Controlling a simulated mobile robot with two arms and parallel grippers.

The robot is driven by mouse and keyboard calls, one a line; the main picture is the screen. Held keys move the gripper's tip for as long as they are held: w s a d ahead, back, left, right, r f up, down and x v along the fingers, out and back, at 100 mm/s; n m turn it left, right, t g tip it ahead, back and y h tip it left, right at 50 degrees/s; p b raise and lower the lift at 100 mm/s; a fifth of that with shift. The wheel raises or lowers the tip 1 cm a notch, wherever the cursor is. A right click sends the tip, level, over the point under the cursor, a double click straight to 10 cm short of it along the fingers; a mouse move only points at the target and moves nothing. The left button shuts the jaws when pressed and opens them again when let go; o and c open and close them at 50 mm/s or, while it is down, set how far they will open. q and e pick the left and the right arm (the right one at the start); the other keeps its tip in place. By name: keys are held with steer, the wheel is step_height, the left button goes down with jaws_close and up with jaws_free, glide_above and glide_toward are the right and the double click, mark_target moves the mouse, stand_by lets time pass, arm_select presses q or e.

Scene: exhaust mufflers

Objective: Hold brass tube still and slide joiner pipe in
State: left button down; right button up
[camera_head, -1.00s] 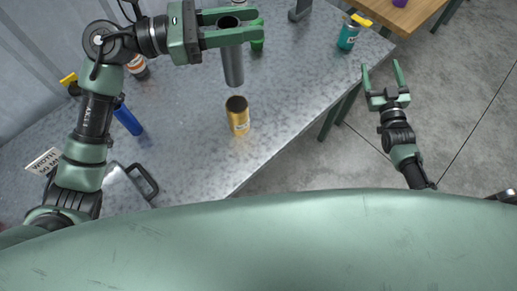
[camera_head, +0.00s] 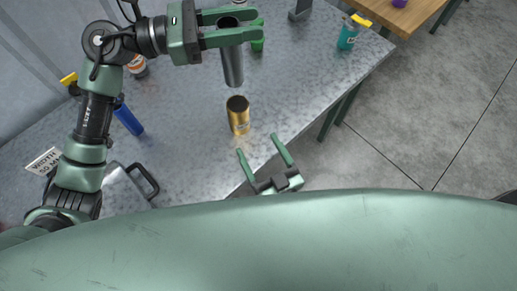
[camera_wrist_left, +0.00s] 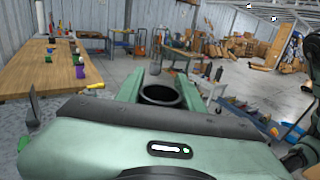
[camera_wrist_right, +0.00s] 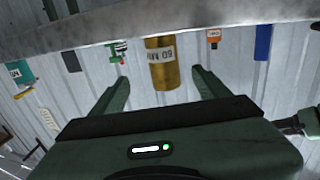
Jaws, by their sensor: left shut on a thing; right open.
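The brass tube (camera_head: 239,117) stands upright on the grey table, its open dark top facing up. It also shows in the right wrist view (camera_wrist_right: 161,65), between and beyond the fingers, with a label on its side. My left gripper (camera_head: 236,30) is shut on the grey joiner pipe (camera_head: 232,66), held upright above the table, behind the tube in the head view and apart from it. The pipe's open top shows in the left wrist view (camera_wrist_left: 160,95). My right gripper (camera_head: 262,152) is open and empty at the table's front edge, fingers pointing toward the tube without touching it.
The grey table (camera_head: 190,165) also bears a blue cylinder (camera_head: 128,120), a metal mug-like vessel with a black handle (camera_head: 145,180), a green object (camera_head: 257,42) and a teal container (camera_head: 349,36). A wooden table (camera_head: 405,18) stands at the back right. The table around the tube is clear.

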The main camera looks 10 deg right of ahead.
mark_target(243, 123)
steer(key=shift+a+r, duration=0.15)
steer(key=shift+a, duration=0.15)
steer(key=shift+w+a, duration=0.15)
steer(key=shift+w, duration=0.15)
steer(key=x, duration=1.1)
steer(key=c, duration=1.6)
steer(key=shift+o, duration=0.2)
